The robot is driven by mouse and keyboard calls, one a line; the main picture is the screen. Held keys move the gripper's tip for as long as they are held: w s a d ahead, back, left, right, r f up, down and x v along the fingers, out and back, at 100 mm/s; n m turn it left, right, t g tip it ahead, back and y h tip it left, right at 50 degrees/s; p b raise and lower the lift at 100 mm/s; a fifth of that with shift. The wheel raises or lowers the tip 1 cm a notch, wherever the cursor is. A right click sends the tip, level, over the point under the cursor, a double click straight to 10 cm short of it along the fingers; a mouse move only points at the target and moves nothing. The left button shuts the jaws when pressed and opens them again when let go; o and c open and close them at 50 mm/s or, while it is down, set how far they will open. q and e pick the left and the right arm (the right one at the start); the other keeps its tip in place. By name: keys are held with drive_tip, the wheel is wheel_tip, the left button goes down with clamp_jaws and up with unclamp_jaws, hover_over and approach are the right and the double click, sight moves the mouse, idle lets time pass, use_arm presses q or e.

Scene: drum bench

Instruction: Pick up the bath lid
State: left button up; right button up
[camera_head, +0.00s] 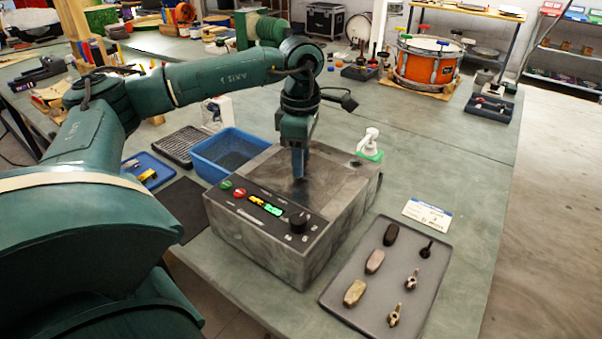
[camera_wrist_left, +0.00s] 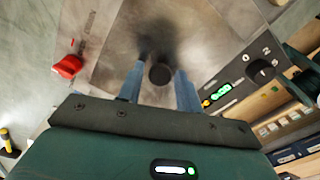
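The bath is a grey metal box (camera_head: 290,255) with a black control panel on its sloped front. The bath lid (camera_head: 328,184) lies flat on top as a grey metal plate, and it also shows in the left wrist view (camera_wrist_left: 205,35). Its round black knob (camera_wrist_left: 160,74) stands between the two bluish fingers of my left gripper (camera_wrist_left: 159,88), with a small gap visible at each side. In the head view my left gripper (camera_head: 299,172) points straight down over the lid and hides the knob. My right gripper is not in view.
A blue bin (camera_head: 228,150) stands at the bath's back left. A white bottle on a green base (camera_head: 369,147) is behind its right corner. A grey tray (camera_head: 385,280) with several small parts lies to the right. The bench behind is largely clear.

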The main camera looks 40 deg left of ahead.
use_arm(q)
clamp_jaws()
